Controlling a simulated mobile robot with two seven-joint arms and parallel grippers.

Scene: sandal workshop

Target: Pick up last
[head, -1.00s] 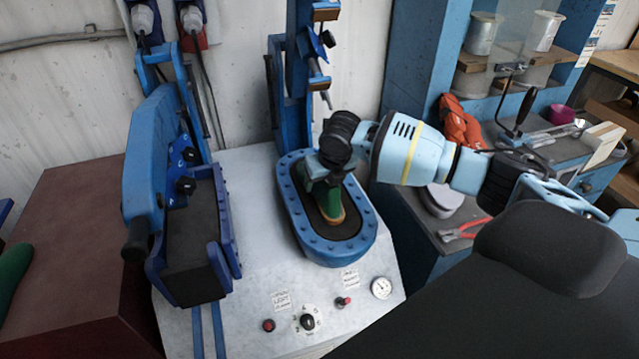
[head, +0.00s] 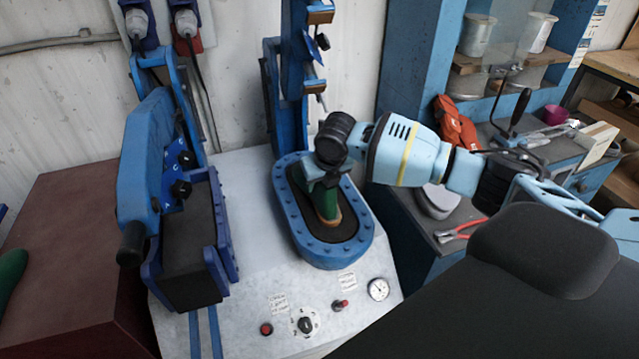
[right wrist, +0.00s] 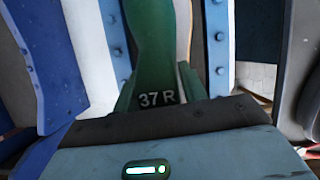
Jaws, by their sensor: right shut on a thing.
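A green last (head: 326,204) with a tan lower edge stands upright over the dark pad of the blue oval press bed (head: 362,243). I cannot tell if its sole touches the pad. My right gripper (head: 323,180) is shut on the upper part of the last, from above. The right wrist view shows the green last (right wrist: 155,50) close up, marked "37 R", just beyond the gripper body. The jaw tips are mostly hidden there. My left gripper is not in view.
A blue press column (head: 293,90) rises behind the bed. A blue hinged press unit (head: 150,165) stands to the left. Another green object (head: 10,270) lies at the left edge on a dark red cabinet (head: 70,230). Red-handled pliers (head: 460,231) lie on the right bench.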

